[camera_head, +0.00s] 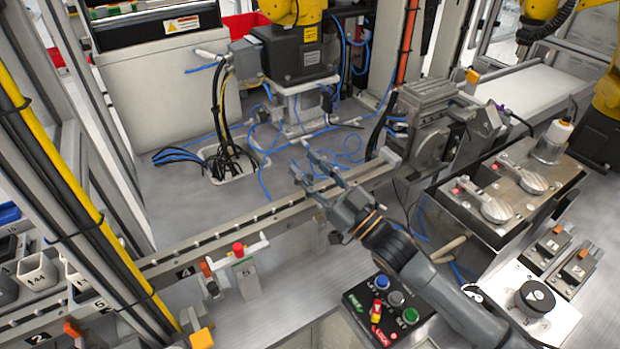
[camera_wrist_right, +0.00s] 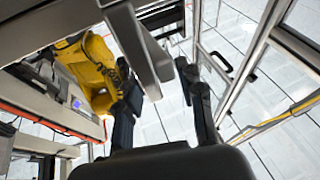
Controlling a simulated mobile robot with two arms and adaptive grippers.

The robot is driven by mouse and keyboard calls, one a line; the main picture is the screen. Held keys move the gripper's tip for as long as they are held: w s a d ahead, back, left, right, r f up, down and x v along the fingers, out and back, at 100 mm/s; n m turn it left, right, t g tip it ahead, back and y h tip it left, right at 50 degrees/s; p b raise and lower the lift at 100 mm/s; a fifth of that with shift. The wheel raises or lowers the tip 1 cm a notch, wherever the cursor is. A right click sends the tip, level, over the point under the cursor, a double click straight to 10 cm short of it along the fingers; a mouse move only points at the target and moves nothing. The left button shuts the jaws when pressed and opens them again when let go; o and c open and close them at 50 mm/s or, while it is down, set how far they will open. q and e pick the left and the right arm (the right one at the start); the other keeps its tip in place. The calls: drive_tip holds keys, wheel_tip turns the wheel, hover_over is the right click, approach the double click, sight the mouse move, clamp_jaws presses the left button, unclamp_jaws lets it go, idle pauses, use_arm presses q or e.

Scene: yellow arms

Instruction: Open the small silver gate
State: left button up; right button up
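No part is clearly recognizable as the small silver gate. A small pale metal bracket with a red knob (camera_head: 240,268) stands at the front of the silver rail (camera_head: 215,240); I cannot tell if it is the gate. My right gripper (camera_head: 303,163) reaches in from the lower right, above the rail, with its two fingers apart and empty. It is up and to the right of the bracket and apart from it. In the right wrist view the two dark fingers (camera_wrist_right: 157,72) are also spread, with nothing between them. My left gripper is not in view.
A control box with coloured buttons (camera_head: 388,306) lies below my right arm. A grey machine block (camera_head: 425,120) and a metal unit with two round levers (camera_head: 512,190) stand to the right. A yellow-striped post (camera_head: 70,185) rises at the left. Blue cables lie behind the rail.

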sight(310, 178)
wheel_tip(310, 178, up, 7)
drive_tip(key=shift+d+r, duration=0.1)
idle(0.5)
